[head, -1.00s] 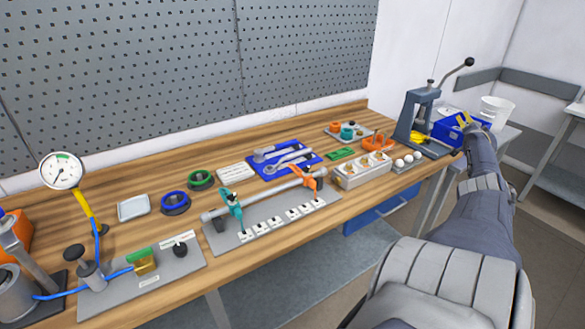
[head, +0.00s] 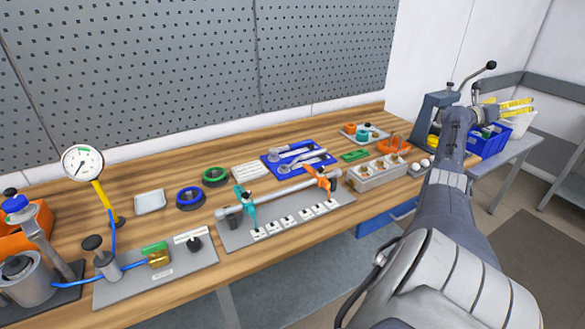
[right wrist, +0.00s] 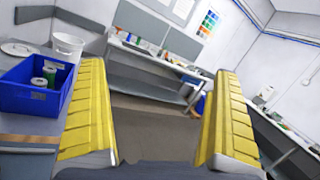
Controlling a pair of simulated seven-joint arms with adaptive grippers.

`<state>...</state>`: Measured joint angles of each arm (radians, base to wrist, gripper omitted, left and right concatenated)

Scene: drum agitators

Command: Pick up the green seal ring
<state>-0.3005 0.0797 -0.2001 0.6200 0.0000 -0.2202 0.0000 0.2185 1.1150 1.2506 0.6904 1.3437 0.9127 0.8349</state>
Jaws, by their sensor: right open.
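The green seal ring (head: 215,184) lies flat on the wooden bench, a dark ring with a green upper part. It is just behind and right of a similar blue ring (head: 190,206). Nothing is touching it. My right gripper (head: 522,106) is at the far right of the head view, well away from the ring, over the area of the blue bin. Its yellow fingers stand wide apart with nothing between them; they also show in the right wrist view (right wrist: 157,70). The ring is not seen there. My left gripper is out of view.
A fixture plate (head: 290,234) with a rod and clamps lies in front of the ring. A blue tool tray (head: 272,170) and a white ribbed pad (head: 250,171) are to its right. A gauge (head: 82,163) stands left. A blue bin (right wrist: 28,102) holds green cylinders.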

